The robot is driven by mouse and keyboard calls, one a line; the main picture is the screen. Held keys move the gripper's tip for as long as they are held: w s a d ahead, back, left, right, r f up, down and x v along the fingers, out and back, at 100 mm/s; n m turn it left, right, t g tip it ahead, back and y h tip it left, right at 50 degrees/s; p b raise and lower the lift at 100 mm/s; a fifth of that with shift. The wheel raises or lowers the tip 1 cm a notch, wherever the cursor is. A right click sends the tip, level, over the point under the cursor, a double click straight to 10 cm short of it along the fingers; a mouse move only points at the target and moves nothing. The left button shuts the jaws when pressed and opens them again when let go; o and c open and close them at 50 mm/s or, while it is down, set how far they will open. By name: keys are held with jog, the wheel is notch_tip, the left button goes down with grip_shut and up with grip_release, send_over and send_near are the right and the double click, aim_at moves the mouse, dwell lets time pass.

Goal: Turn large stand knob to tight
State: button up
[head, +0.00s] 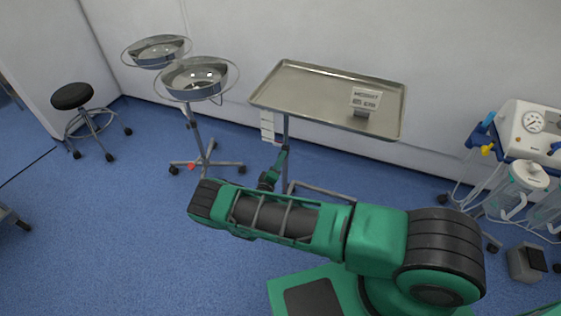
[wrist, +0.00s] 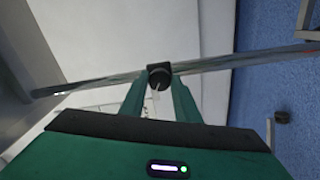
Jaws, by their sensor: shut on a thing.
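The large stand's steel tray (head: 325,95) is on a thin metal pole (head: 286,128) near the back wall. My gripper (head: 281,158) is low at this pole, under the tray. My gripper's two green fingers (wrist: 160,88) are shut on the knob, one on each side. A thin pale line shows on the knob's face. Any tight or loose marking is too small to read. In the head view the knob is hidden by my gripper.
A small label sign (head: 365,98) stands on the tray. A double-basin stand (head: 198,130) is to the left, with a black stool (head: 73,97) farther left. A machine with a gauge (head: 530,125) and canisters is at right. Blue floor (head: 110,220) is clear at left.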

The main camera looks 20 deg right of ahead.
jog(key=m, duration=1.1)
jog(key=shift+s+f, duration=0.1)
jog(key=shift+f, duration=0.3)
jog(key=shift+m, duration=0.5)
jog(key=shift+a, duration=0.1)
jog(key=o, duration=0.8)
jog(key=shift+o, duration=1.2)
jog(key=shift+r, duration=0.1)
jog(key=v, duration=1)
jog(key=shift+s+a, duration=0.2)
jog(key=shift+s, duration=0.05)
